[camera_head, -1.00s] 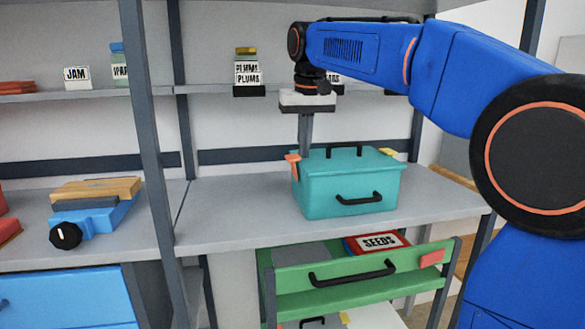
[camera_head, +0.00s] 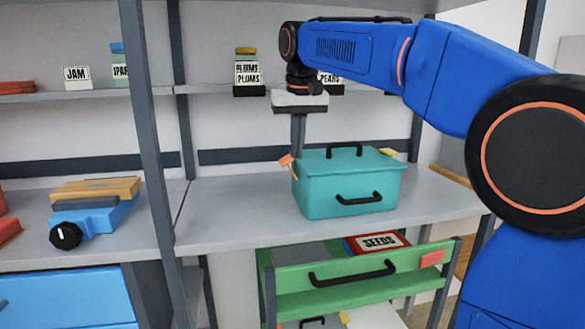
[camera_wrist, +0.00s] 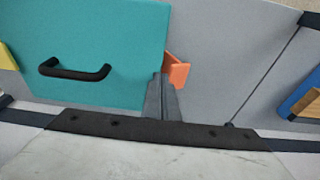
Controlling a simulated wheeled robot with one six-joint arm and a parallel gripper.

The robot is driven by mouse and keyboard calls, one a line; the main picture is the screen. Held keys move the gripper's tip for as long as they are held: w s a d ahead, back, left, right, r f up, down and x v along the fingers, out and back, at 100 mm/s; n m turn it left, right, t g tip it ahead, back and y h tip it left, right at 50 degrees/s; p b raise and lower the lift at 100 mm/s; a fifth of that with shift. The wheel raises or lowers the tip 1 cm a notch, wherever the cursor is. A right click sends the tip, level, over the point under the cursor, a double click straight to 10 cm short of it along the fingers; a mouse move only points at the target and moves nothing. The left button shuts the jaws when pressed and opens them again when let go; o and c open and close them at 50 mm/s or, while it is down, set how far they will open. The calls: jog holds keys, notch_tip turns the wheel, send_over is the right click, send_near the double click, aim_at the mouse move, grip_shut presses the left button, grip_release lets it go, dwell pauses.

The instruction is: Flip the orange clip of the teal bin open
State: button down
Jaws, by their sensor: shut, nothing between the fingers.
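The teal bin (camera_head: 322,189) stands on the middle shelf with its lid on; a black handle tops the lid and another is on its front. The orange clip (camera_head: 286,162) is on the bin's left side and tilts outward, away from the wall. My gripper (camera_head: 298,157) is shut and empty, pointing down just behind the clip at the bin's left edge. In the wrist view the fingers (camera_wrist: 160,80) are together beside the orange clip (camera_wrist: 177,71), next to the teal lid (camera_wrist: 95,45). I cannot tell whether they touch the clip.
A yellow clip (camera_head: 387,151) is on the bin's right side. Below is a green drawer (camera_head: 350,272) with a SEEDS box (camera_head: 378,242). A shelf post (camera_head: 151,130) stands to the left. The shelf (camera_head: 235,210) left of the bin is clear.

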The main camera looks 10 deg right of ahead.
jog(key=shift+a+f, duration=0.2)
jog(key=shift+a, duration=0.55)
dwell(0.4)
jog(key=shift+r, duration=0.15)
notch_tip(320, 180, up, 7)
jog(key=d, duration=0.1)
dwell(1.2)
jog(key=shift+d, duration=0.1)
